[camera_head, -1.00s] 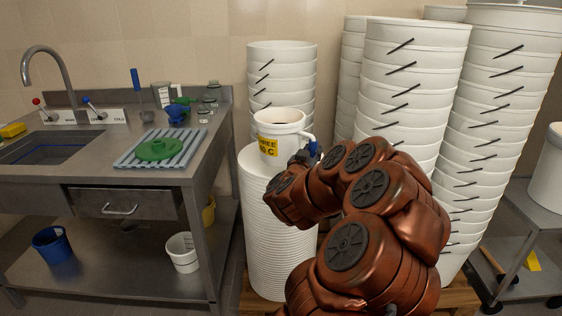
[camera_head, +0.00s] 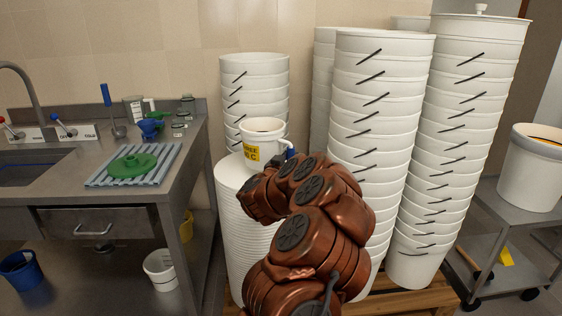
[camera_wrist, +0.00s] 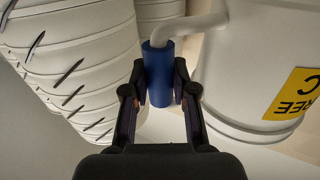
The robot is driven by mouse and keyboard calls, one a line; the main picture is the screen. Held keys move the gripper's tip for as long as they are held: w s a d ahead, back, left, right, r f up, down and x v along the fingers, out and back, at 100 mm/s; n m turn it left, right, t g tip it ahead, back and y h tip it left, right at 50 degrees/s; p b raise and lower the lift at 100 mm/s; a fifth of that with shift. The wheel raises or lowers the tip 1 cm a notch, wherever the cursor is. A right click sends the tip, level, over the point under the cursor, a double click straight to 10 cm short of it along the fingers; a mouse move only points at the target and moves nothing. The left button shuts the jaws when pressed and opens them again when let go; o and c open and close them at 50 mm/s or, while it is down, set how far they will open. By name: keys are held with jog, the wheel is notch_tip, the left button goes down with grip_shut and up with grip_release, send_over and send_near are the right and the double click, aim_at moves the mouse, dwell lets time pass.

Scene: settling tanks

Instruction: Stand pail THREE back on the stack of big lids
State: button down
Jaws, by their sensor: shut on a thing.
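Pail THREE (camera_head: 265,137) is a small white pail with a yellow label. It is upright at the top of the stack of big lids (camera_head: 233,230), a tall white column. Whether its base touches the top lid or hangs just above it I cannot tell. In the wrist view the pail (camera_wrist: 248,75) appears upside down, on the right. My gripper (camera_wrist: 160,88) is shut on the blue grip (camera_wrist: 160,70) of the pail's handle. In the head view my arm hides the fingers and part of the stack.
Tall stacks of white buckets (camera_head: 375,130) stand close at right, and a shorter stack (camera_head: 254,90) stands behind the pail. A steel sink bench (camera_head: 90,200) with a green lid (camera_head: 132,163) is at left. A trolley (camera_head: 500,210) bearing a white bucket is at far right.

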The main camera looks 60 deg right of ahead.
jog(key=shift+w+d+f+p, duration=0.15)
jog(key=shift+w+d+f, duration=0.3)
jog(key=shift+w+f, duration=0.35)
jog(key=shift+w+d+f+p, duration=0.1)
jog(key=shift+w+d+f, duration=0.45)
jog(key=shift+w, duration=0.4)
jog(key=shift+w+d+f+p, duration=0.15)
jog(key=shift+w+d+f, duration=0.25)
jog(key=shift+w+f, duration=0.4)
jog(key=c, duration=0.9)
grip_release()
jog(key=shift+c, duration=0.2)
jog(key=shift+r, duration=0.1)
jog(key=shift+a, duration=0.4)
jog(key=s+a+b, duration=0.1)
jog(key=s+a, duration=0.1)
jog(key=a, duration=0.9)
